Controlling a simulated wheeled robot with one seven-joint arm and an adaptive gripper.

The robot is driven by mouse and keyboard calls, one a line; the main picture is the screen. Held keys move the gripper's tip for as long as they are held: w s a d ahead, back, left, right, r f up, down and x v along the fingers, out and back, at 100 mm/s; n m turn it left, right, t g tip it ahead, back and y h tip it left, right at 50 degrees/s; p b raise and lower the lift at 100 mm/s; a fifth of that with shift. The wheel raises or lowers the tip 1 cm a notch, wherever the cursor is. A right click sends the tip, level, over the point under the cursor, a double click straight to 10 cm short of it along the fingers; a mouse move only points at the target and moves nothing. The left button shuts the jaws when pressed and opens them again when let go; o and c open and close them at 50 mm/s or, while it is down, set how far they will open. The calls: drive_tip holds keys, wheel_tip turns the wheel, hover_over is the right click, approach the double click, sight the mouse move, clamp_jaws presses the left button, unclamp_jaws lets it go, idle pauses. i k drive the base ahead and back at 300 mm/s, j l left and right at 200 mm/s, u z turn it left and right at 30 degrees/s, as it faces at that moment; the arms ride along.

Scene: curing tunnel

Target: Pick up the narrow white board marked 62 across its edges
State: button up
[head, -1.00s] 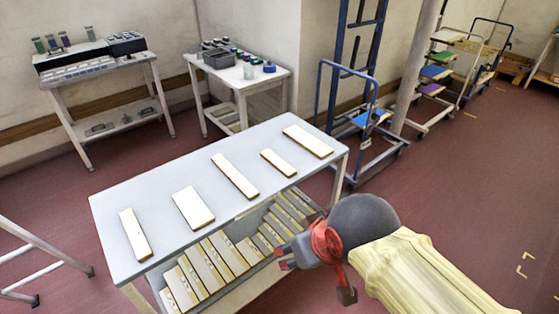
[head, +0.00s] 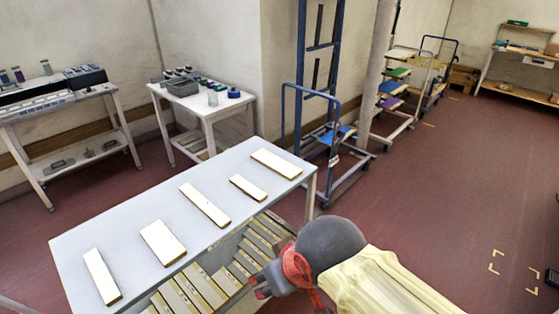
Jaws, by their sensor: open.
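Several white boards with tan edges lie apart on the grey table in the head view. They are a far right board (head: 276,164), a short narrow board (head: 248,188), a long narrow board (head: 205,205), a wide short board (head: 162,242) and a narrow left board (head: 101,276). No number can be read on any of them, so I cannot tell which is marked 62. My gripper (head: 260,288) is open and empty, low beside the table's near right side, apart from the boards on top.
The table (head: 135,205) has a lower shelf with several more boards (head: 205,284). A blue trolley (head: 330,135) stands behind its right end. A white side table (head: 205,108) and a workbench (head: 65,110) stand along the back wall. Red floor (head: 440,190) is open at right.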

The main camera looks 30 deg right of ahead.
sight(289, 172)
drive_tip(key=i+l+z, duration=0.2)
drive_tip(key=i, duration=0.25)
drive_tip(key=i+l+z, duration=0.2)
drive_tip(key=i, duration=0.25)
drive_tip(key=i+l+z, duration=0.1)
drive_tip(key=i+z, duration=0.15)
drive_tip(key=i, duration=0.25)
